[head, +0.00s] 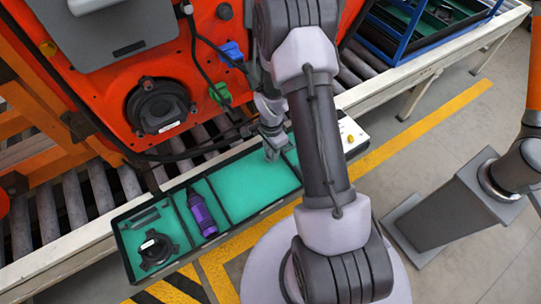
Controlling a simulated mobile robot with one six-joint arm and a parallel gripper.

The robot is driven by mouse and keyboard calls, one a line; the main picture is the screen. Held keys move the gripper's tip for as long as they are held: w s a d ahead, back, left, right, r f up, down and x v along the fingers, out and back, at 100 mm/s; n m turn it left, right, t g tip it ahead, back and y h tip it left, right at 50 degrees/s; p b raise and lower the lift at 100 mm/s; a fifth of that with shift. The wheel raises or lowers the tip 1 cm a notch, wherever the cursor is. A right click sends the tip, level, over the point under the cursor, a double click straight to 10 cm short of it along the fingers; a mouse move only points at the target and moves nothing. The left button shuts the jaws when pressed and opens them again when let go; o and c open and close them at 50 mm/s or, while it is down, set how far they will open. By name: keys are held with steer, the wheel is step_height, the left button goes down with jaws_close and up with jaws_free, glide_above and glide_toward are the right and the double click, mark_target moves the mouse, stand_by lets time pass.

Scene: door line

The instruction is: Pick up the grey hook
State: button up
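I cannot make out the grey hook for certain. My gripper (271,153) points down over the right part of the long black tray (228,225) with a green lining. Its fingertips are small and partly blend with the tray, so I cannot tell whether they are open or shut, or whether they hold anything. Two dark grey bars (142,218) lie in the tray's left compartment, above a black round part (155,250). My arm covers part of the tray's right end.
A purple bottle-like item (201,214) lies in the tray's second compartment. Behind the tray stand a roller conveyor (72,205) and an orange door panel (165,70) with a black speaker, a blue clip (232,52) and a green clip (220,93). A blue-framed rack (420,45) is at the upper right.

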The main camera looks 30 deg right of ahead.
jaws_close()
steer(key=shift+r, duration=0.1)
steer(key=shift+r, duration=0.3)
steer(key=r, duration=0.1)
steer(key=r+p, duration=0.2)
steer(key=shift+s+d, duration=0.25)
steer(key=shift+s, duration=0.05)
steer(key=s+d+r+p, duration=0.1)
steer(key=s+d+p, duration=0.1)
steer(key=s+d, duration=0.7)
steer(key=s, duration=0.3)
steer(key=shift+d+p, duration=0.25)
steer(key=shift+p, duration=0.1)
steer(key=shift+r, duration=0.1)
